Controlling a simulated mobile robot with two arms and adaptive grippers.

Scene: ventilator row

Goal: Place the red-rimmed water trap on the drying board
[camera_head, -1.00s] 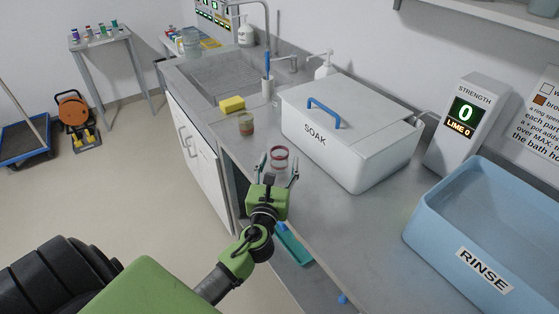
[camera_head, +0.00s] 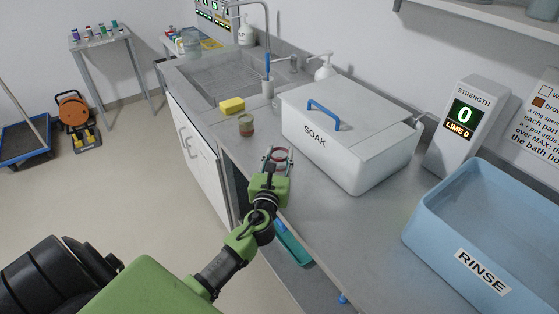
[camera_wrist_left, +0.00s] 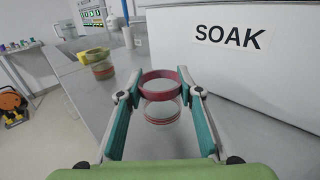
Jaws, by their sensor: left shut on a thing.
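The red-rimmed water trap (camera_wrist_left: 161,110) is a clear cup with a red rim and reddish bands lower down. It stands upright between the fingers of my left gripper (camera_wrist_left: 160,84), which is shut on it. In the head view the trap (camera_head: 275,165) is partly hidden by my left gripper (camera_head: 277,155), over the counter in front of the SOAK bin. I cannot tell whether its base touches the counter. I cannot make out the drying board for certain. My right gripper is not in view.
The white SOAK bin (camera_head: 350,150) stands close behind the trap. A second banded cup (camera_head: 246,125) and a yellow sponge (camera_head: 232,105) are farther along, near the sink (camera_head: 225,80). The blue RINSE tub (camera_head: 430,225) is at the right. Bare counter (camera_head: 350,235) lies between.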

